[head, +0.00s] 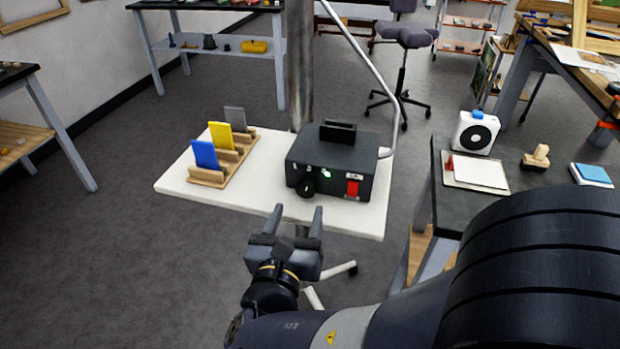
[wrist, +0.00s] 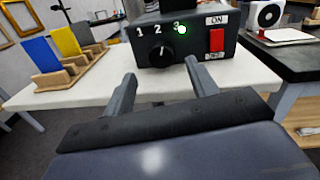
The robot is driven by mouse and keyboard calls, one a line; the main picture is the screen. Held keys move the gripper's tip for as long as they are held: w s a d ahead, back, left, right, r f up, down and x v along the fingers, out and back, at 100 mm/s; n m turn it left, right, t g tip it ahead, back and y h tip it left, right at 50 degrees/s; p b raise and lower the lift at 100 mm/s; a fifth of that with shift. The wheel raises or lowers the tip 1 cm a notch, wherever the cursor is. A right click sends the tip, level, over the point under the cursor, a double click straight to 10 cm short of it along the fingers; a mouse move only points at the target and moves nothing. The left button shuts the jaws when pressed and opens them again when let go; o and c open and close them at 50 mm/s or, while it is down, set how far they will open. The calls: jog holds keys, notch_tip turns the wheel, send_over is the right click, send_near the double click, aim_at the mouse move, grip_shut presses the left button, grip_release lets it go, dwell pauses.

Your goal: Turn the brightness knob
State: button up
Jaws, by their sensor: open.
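The brightness knob is a round black knob (head: 306,187) on the front face of a black control box (head: 330,155). It also shows in the wrist view (wrist: 161,55), below the printed numbers 1, 2 and 3, with a light mark on its face. A small green-white light (wrist: 182,30) glows by the 3. A red switch (wrist: 217,40) with an ON label sits to the right of the knob. My gripper (head: 297,216) is open and empty, in front of the box and apart from the knob. In the wrist view the knob lies ahead, between the two fingers.
The box stands on a white tabletop (head: 255,205). A wooden rack (head: 228,163) with blue, yellow and grey cards stands to its left. A metal post (head: 299,65) rises behind. A dark table (head: 437,190) with a white fan device (head: 474,131) is at the right.

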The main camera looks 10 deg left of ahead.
aim_at(305, 191)
jog(key=shift+w, duration=3.05)
jog(key=c, duration=1)
jog(key=shift+o, duration=0.2)
jog(key=shift+f+m+b, duration=0.1)
jog(key=shift+m+b, duration=0.2)
jog(key=shift+b, duration=0.2)
jog(key=m+b, duration=0.2)
jog(key=b, duration=0.1)
jog(key=shift+f, duration=0.15)
jog(key=m+b, duration=0.2)
jog(key=b, duration=0.1)
jog(key=shift+m, duration=0.4)
jog(key=shift+d+m+b, duration=0.1)
jog(key=shift+m+b, duration=0.2)
jog(key=shift+b, duration=0.25)
jog(key=shift+r, duration=0.25)
